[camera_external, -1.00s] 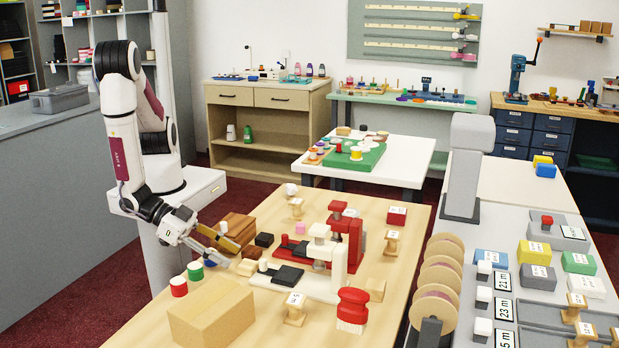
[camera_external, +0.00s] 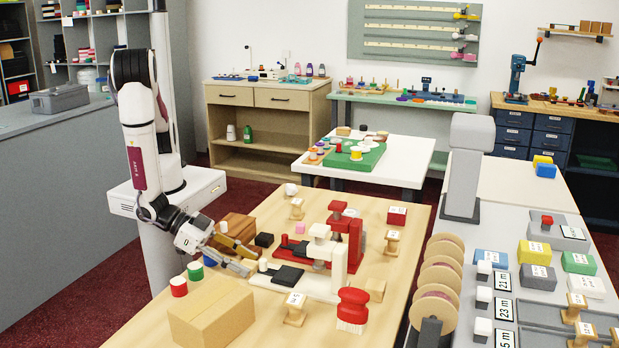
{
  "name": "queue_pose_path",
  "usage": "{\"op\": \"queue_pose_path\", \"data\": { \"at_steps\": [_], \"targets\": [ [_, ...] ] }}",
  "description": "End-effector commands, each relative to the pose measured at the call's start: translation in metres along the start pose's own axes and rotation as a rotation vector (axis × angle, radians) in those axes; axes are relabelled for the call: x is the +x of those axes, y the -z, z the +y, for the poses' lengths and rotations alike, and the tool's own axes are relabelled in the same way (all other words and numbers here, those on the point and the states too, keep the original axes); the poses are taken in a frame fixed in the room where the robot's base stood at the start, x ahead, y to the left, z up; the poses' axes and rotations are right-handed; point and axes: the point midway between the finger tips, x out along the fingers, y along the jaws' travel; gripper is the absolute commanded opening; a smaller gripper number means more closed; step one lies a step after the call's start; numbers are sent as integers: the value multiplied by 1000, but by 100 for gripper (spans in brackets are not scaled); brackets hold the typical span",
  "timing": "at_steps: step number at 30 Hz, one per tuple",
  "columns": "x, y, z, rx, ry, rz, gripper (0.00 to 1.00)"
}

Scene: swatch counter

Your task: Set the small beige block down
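My gripper (camera_external: 251,263) is low over the left part of the wooden table, beside the black block. One finger looks yellow-brown and the other grey, with a gap between their tips. The small beige block is at the fingertips and mostly hidden by them. I cannot tell whether the fingers touch it or whether it rests on the table.
A brown wooden stack (camera_external: 238,228) and a black block (camera_external: 264,240) stand just behind my gripper. A white stamp press with a black pad (camera_external: 288,276) is close on the right. A cardboard box (camera_external: 212,312) and red-lidded pot (camera_external: 178,287) are in front.

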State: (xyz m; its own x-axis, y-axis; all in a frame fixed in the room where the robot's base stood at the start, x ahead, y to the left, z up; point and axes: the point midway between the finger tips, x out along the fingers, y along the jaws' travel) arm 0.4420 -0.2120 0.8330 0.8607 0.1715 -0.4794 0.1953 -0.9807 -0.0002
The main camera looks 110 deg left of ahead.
Motion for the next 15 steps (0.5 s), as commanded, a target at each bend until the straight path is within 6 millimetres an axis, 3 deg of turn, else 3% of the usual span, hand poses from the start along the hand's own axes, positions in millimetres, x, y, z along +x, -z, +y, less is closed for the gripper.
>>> {"op": "queue_pose_path", "data": {
  "at_steps": [5, 6, 9, 15],
  "targets": [
    [0, 0, 0, 0, 0, 0, 39],
    [0, 0, 0, 0, 0, 0, 36],
    [0, 0, 0, 0, 0, 0, 10],
    [0, 0, 0, -1, 0, 1, 7]
  ]
}}
